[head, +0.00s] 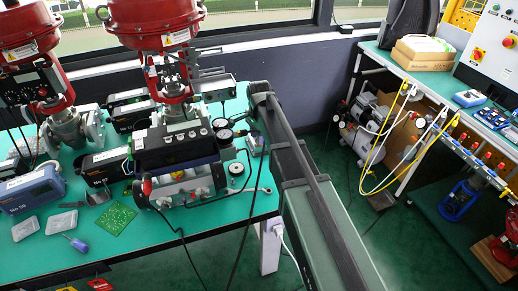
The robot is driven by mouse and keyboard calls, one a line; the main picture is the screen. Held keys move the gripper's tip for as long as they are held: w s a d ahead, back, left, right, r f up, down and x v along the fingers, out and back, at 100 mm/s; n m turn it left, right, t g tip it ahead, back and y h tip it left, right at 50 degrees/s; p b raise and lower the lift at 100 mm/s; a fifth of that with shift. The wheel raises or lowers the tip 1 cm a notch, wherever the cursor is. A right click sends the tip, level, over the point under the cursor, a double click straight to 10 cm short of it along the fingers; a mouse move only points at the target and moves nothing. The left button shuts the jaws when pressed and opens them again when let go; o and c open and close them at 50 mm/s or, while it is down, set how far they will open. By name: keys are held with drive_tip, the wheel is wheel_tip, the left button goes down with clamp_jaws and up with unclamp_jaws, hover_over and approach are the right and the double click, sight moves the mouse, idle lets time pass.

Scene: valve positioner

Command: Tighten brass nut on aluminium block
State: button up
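A black positioner unit (178,147) stands on the green bench at centre left. A silver metal block (184,190) with round fittings sits at its lower front; it looks like aluminium. I cannot make out a brass nut on it at this size. Small round gauges (225,135) are at the unit's right side. My gripper and its fingertips do not show in the head view.
A long dark beam (318,215) crosses the middle, right of the bench (150,243). Red actuators (150,20) on valves stand behind. A blue-fronted device (35,190), a green circuit board (114,219) and a screwdriver (77,245) lie left. Another bench (405,75) stands right.

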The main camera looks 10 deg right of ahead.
drive_tip(key=shift+f, duration=0.6)
drive_tip(key=shift+r, duration=0.15)
drive_tip(key=c, duration=0.6)
drive_tip(key=m, duration=0.3)
drive_tip(key=shift+c, duration=0.2)
drive_tip(key=o, duration=0.6)
drive_tip(key=shift+o, duration=0.2)
